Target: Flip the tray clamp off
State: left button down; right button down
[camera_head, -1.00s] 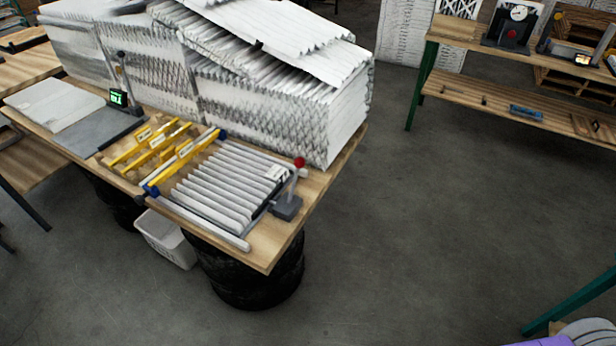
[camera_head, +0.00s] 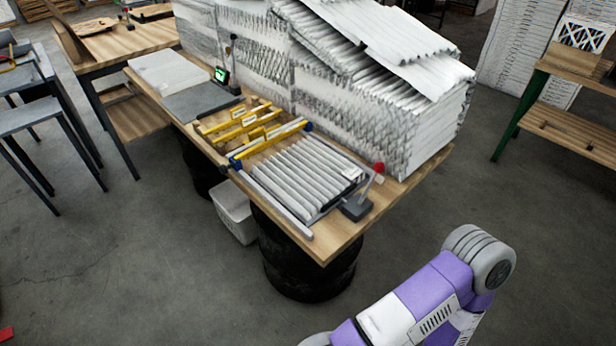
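The tray clamp (camera_head: 357,207) is a dark grey block with a pale upright lever that ends in a red knob (camera_head: 379,168). It sits at the right front corner of the workbench, beside the tray of white pleated filters (camera_head: 300,177). A pale rail (camera_head: 268,204) runs along the tray's front side. The lever leans slightly to the right. A purple and white arm link of mine shows at the lower right, apart from the bench. Neither gripper is in view.
The wooden workbench (camera_head: 335,245) stands on black drums (camera_head: 310,277). Tall stacks of white filters (camera_head: 420,115) fill its back. Yellow tools (camera_head: 245,120) lie left of the tray. A white bin (camera_head: 235,212) stands below. The grey floor in front is clear.

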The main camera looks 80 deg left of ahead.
aim_at(379, 167)
jog(key=u, duration=2.8)
jog(key=i, duration=0.5)
